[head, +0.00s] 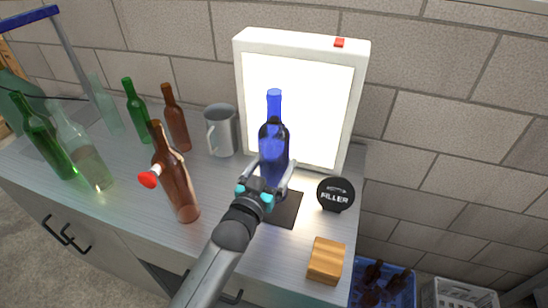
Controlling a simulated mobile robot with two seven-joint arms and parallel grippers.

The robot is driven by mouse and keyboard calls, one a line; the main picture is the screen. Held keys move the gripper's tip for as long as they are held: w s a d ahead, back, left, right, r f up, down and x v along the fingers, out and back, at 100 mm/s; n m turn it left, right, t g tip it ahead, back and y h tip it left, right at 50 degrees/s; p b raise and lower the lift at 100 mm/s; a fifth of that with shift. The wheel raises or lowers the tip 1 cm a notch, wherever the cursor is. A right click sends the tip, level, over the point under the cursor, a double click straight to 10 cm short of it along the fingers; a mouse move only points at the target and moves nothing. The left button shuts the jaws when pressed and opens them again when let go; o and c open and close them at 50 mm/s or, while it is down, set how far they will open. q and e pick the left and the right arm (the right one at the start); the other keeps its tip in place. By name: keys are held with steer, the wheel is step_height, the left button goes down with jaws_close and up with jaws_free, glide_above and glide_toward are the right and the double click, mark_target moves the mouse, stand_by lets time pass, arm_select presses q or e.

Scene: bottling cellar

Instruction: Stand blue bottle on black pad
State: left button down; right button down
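The blue bottle (273,140) stands upright in front of the bright light panel. My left gripper (275,170) has its fingers on both sides of the bottle's lower body and appears shut on it. The black pad (287,210) lies flat on the bench, partly covered by the gripper. The bottle's base is hidden behind the gripper, at the pad's far side in the picture; I cannot tell whether it touches the pad or the bench. My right gripper is not in view.
A grey mug (222,133), brown bottle (177,185) and several other bottles stand left. Right are a round black FILLER sign (336,193) and wooden block (326,260). The lit panel (300,105) stands behind. Beyond the bench's right edge is a blue crate (347,295).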

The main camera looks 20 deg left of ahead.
mark_target(270, 183)
arm_select(q)
steer(key=shift+w+f+b, duration=0.1)
steer(key=shift+f+b, duration=0.45)
steer(key=shift+f, duration=1.05)
jaws_free()
steer(key=shift+f, duration=0.45)
steer(key=shift+r, duration=0.2)
steer(key=s+a+p, duration=0.1)
steer(key=s, duration=1.1)
steer(key=shift+s+a+p, duration=0.15)
steer(key=shift+p, duration=0.2)
steer(key=shift+f, duration=0.1)
